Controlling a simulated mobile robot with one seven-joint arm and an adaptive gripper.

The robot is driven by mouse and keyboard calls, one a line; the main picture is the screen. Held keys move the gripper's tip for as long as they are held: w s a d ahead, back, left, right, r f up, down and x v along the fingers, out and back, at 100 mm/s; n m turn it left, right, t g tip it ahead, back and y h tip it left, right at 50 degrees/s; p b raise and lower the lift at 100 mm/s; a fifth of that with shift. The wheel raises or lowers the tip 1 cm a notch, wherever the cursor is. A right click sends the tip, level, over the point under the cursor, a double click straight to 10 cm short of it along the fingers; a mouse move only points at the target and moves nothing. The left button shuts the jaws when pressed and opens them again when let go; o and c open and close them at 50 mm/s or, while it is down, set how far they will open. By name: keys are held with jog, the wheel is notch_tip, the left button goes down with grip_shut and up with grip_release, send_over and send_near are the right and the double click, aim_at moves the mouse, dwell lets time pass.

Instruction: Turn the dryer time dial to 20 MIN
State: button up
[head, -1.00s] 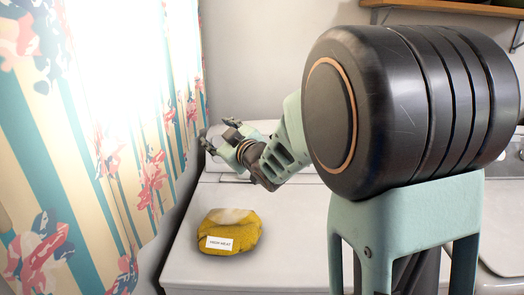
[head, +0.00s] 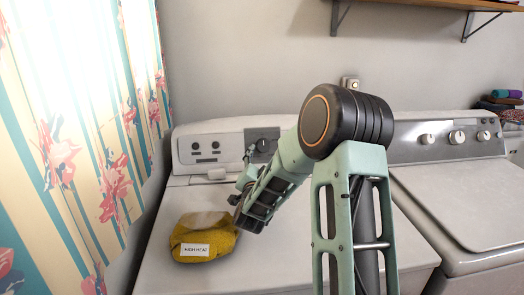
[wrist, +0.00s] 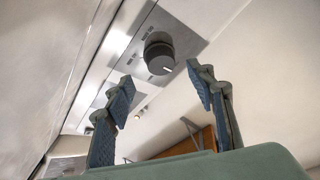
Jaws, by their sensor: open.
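The dryer time dial (head: 262,145) is a dark round knob on the dryer's raised grey back panel, just right of the gripper in the head view. In the wrist view the dial (wrist: 159,52) shows on a grey plate, with a short white pointer mark near its lower right edge. My gripper (wrist: 160,77) is open and empty. Its two blue-padded fingers stand apart, with the dial beyond and between their tips, and a gap shows before it. In the head view the gripper (head: 246,170) is partly hidden by my arm.
A yellow cloth bundle (head: 204,240) labelled HIGH HEAT lies on the dryer top (head: 165,275), left of my arm. A floral curtain (head: 90,170) hangs at left. A washer (head: 470,200) with several knobs stands at right. A shelf (head: 430,3) is overhead.

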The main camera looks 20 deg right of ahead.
aim_at(263, 148)
jog(key=shift+x, duration=3)
jog(key=shift+c, duration=0.6)
jog(key=c, duration=1)
